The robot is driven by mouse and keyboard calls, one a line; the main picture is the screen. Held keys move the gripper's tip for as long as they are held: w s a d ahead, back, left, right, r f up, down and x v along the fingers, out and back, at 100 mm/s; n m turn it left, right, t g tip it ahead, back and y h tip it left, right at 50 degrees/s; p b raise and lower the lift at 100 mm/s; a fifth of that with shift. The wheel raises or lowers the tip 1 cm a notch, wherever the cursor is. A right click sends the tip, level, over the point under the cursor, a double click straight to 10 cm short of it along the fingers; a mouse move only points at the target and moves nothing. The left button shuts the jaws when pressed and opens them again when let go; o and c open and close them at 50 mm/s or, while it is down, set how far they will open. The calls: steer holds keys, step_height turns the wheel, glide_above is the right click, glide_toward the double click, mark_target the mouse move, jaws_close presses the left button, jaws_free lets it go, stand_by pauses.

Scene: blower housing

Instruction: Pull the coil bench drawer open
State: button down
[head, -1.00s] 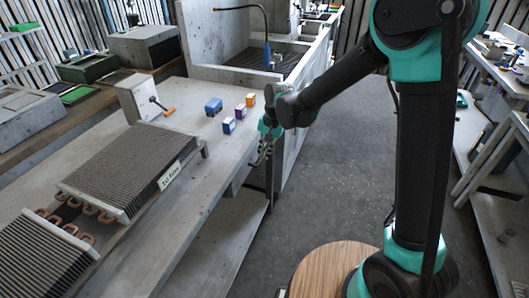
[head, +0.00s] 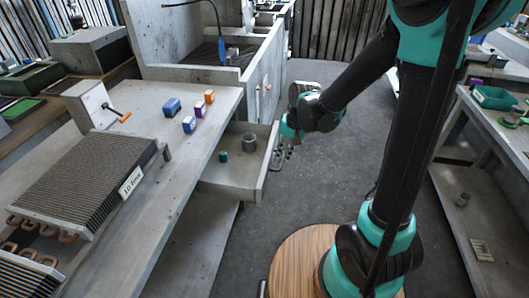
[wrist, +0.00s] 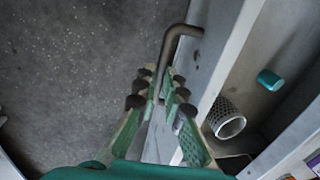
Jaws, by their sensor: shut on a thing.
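The coil bench drawer (head: 228,186) is pulled well out from under the bench top (head: 185,160). A small green cylinder (head: 223,156) and a grey cup (head: 249,142) are inside it. In the wrist view the green cylinder (wrist: 269,80) and the perforated cup (wrist: 226,118) show beyond the drawer front (wrist: 226,55). My gripper (wrist: 160,84) is shut on the bent bar handle (wrist: 178,40) on the outside of the drawer front. In the head view my gripper (head: 281,154) is at the drawer front; its fingers partly hide the handle there.
Blue, purple and orange small blocks (head: 189,124) sit on the bench top near its right edge. A finned coil (head: 85,175) lies on the bench. Grey floor (head: 335,150) is open right of the drawer. Another workbench (head: 485,130) stands at the far right.

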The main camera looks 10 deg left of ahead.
steer(key=shift+s+d, duration=0.15)
steer(key=shift+d, duration=2.2)
steer(key=c, duration=1.6)
jaws_free()
step_height(320, 180, up, 12)
steer(key=d, duration=0.2)
steer(key=shift+d, duration=0.15)
steer(key=shift+s+f, duration=0.15)
